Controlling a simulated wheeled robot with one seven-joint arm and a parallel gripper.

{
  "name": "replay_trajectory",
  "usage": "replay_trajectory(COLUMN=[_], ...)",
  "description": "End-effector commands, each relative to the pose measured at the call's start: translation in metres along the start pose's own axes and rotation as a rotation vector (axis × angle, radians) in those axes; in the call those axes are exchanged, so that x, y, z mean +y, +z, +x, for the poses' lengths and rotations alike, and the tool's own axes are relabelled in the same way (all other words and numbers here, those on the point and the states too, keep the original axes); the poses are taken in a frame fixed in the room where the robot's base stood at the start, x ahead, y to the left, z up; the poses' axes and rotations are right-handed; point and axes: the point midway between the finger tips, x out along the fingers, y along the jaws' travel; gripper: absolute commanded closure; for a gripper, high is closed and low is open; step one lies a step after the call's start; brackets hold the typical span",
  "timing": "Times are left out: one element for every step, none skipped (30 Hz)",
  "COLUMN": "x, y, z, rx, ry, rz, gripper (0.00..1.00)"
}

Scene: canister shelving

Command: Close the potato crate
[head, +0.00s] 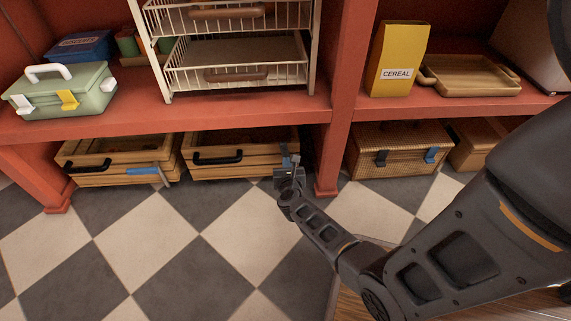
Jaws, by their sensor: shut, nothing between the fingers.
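Two slatted wooden crates stand on the floor under the shelf, a left crate (125,178) and a right crate (240,171), each with a black handle on its front. No label shows, so I cannot tell which is the potato crate. Both look open at the top, with dark insides under the shelf; their contents are not clear. A blue-grey strip (148,171) shows at the left crate's front right. My gripper (291,163) is shut and empty at the right crate's front right corner. I cannot tell whether it touches the crate.
A wicker basket (400,163) with two latches stands right of the red post (327,160). The red shelf (230,116) overhangs the crates and carries a green toolbox (70,97), a wire rack (238,75) and a cereal box (394,55). The checkered floor in front is clear.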

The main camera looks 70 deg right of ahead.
Motion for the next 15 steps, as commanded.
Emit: replay_trajectory(x=[0.001,0.001,0.001,0.001,0.001,0.001,0.001,0.001,0.001,0.001,0.001,0.001,0.001,0.001,0.001], y=[0.001,0.001,0.001,0.001,0.001,0.000,0.000,0.000,0.000,0.000,0.000,0.000,0.000,0.000,0.000], z=[-0.008,-0.013,-0.018,-0.022,-0.026,-0.031,-0.036,-0.040,-0.046,-0.051,-0.056,-0.063,-0.068,-0.073,-0.079], rx=[0.002,0.003,0.003,0.003,0.004,0.004,0.004,0.004,0.004,0.004,0.004,0.004,0.004,0.005,0.005], ry=[0.002,0.003,0.003,0.003,0.003,0.003,0.003,0.004,0.004,0.004,0.004,0.004,0.005,0.005,0.004], rz=[-0.001,-0.002,-0.002,-0.002,-0.002,-0.002,-0.003,-0.003,-0.003,-0.003,-0.003,-0.003,-0.003,-0.003,-0.003], gripper=[1.00,1.00,1.00,1.00,1.00,1.00,1.00,1.00,1.00,1.00,1.00,1.00,1.00,1.00,1.00])
